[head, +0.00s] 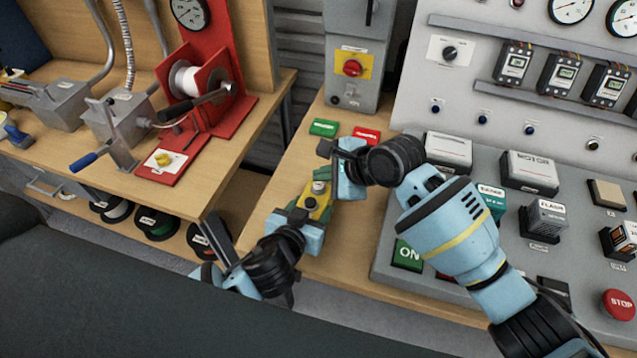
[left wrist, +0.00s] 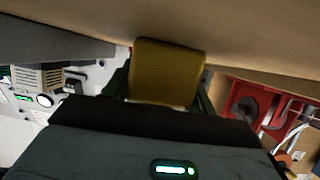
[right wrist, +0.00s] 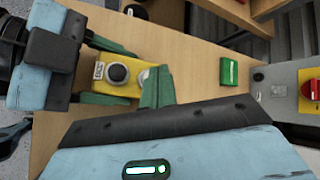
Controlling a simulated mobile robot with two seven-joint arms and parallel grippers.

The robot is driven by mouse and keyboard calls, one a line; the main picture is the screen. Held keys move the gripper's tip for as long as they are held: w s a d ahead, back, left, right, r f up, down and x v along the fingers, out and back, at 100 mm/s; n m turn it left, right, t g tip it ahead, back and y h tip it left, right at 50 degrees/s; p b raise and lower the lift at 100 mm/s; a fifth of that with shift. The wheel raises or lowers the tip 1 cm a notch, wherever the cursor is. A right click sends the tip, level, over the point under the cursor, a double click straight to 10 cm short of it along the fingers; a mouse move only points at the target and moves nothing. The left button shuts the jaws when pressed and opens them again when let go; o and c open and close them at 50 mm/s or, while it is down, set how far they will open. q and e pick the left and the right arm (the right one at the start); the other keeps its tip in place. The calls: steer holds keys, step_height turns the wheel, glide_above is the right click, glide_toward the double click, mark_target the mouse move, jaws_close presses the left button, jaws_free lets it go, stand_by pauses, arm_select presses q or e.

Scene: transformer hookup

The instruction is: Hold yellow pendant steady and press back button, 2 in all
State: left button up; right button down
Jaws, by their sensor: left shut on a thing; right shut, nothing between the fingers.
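The yellow pendant (head: 317,205) is at the front of the right-hand workbench, in the jaws of my left gripper (head: 305,218). The left wrist view shows its yellow end (left wrist: 168,72) between the green fingers. In the right wrist view the pendant (right wrist: 120,90) has a round dark button (right wrist: 118,73) with a small label beside it. A second button (right wrist: 146,76) is partly covered by my right fingertips. My right gripper (right wrist: 157,88) is shut and empty, at the pendant's far end. I cannot tell whether its tips touch that button.
A green block (head: 323,128) and a red block (head: 367,134) lie behind the pendant on the bench. The grey control console (head: 385,240) stands to the right. A red winch stand (head: 205,130) is on the left bench. Bare wood lies left of the pendant.

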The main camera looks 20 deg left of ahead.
steer(key=shift+f, duration=0.95)
stand_by(1.5)
steer(key=shift+r, duration=3.45)
stand_by(0.6)
step_height(320, 180, up, 4)
steer(key=shift+f, duration=0.1)
steer(key=shift+f, duration=0.15)
